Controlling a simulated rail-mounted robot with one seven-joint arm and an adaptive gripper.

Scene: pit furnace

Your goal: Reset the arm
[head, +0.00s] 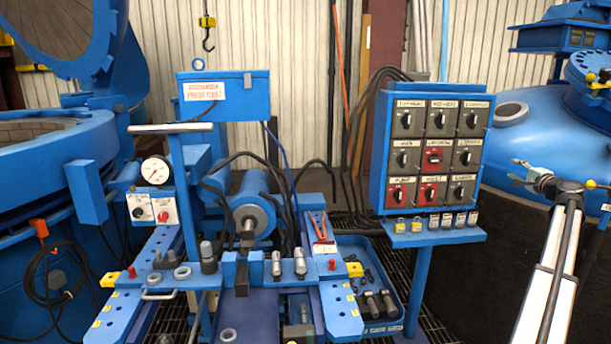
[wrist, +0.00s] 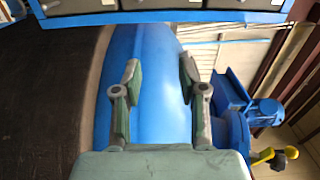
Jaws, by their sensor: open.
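My gripper (wrist: 160,72) shows in the wrist view with its two grey-green fingers spread apart. Nothing is held between the fingers; a blue curved surface shows behind the gap. In the head view, my white arm rises at the right edge, and the gripper (head: 537,179) appears small near its top, in front of the large blue vessel (head: 540,125). It is to the right of the switch cabinet (head: 387,150) and looks apart from it, though the depth is hard to judge.
A blue workbench fixture with a gauge (head: 155,170), tools and cables fills the middle. Padlocks (head: 433,221) line the shelf under the cabinet. A blue tray (head: 380,327) sits below. An open round furnace (head: 50,150) stands left; a hook (head: 208,38) hangs above.

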